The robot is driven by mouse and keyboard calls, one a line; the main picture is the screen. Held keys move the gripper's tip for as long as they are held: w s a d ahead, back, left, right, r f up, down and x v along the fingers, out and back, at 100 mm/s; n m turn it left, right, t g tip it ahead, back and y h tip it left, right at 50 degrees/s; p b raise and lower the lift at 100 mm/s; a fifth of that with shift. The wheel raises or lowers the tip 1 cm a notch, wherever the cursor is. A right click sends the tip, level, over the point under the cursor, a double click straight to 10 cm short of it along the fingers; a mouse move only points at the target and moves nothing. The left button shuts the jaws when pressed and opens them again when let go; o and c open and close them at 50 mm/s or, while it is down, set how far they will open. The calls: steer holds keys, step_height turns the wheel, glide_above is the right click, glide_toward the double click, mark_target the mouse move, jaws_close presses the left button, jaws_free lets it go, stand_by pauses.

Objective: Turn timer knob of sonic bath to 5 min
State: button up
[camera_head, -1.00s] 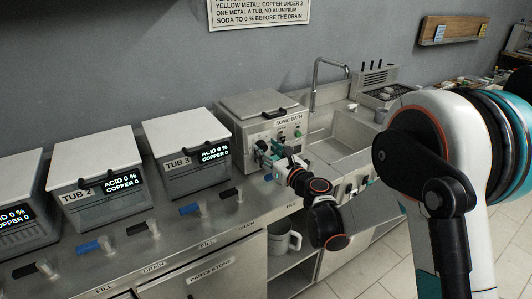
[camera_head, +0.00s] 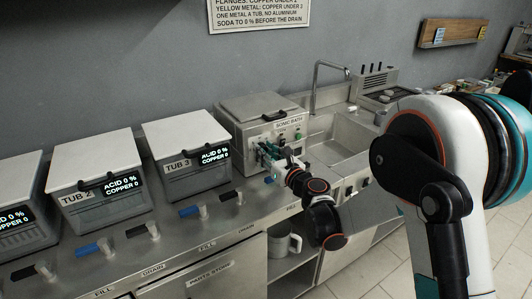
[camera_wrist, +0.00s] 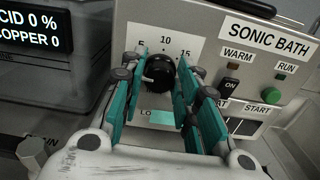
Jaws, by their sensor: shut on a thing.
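The sonic bath (camera_head: 262,108) is a grey box with a closed lid, between Tub 3 and the sink. Its black timer knob (camera_wrist: 159,72) sits on a white dial plate in the wrist view, with marks 10 and 15 readable and another mark partly hidden at the left. My gripper (camera_wrist: 160,75), with teal fingers, is shut on the knob, one finger on each side. It also shows at the bath's front in the head view (camera_head: 266,153).
A WARM switch (camera_wrist: 231,87) marked ON and a green START button (camera_wrist: 271,95) lie right of the dial. Tub 3 (camera_head: 190,160) stands close on the left. The sink (camera_head: 345,145) with its tall tap is on the right.

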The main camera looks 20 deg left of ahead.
steer(key=shift+w+d+m+b, duration=0.1)
steer(key=shift+m+b, duration=0.2)
steer(key=shift+m, duration=1.75)
steer(key=shift+w+m+b, duration=0.1)
steer(key=shift+m+b, duration=0.15)
steer(key=shift+m, duration=1.8)
steer(key=o, duration=1)
steer(key=shift+f, duration=0.1)
steer(key=shift+o, duration=0.2)
steer(key=v, duration=1.2)
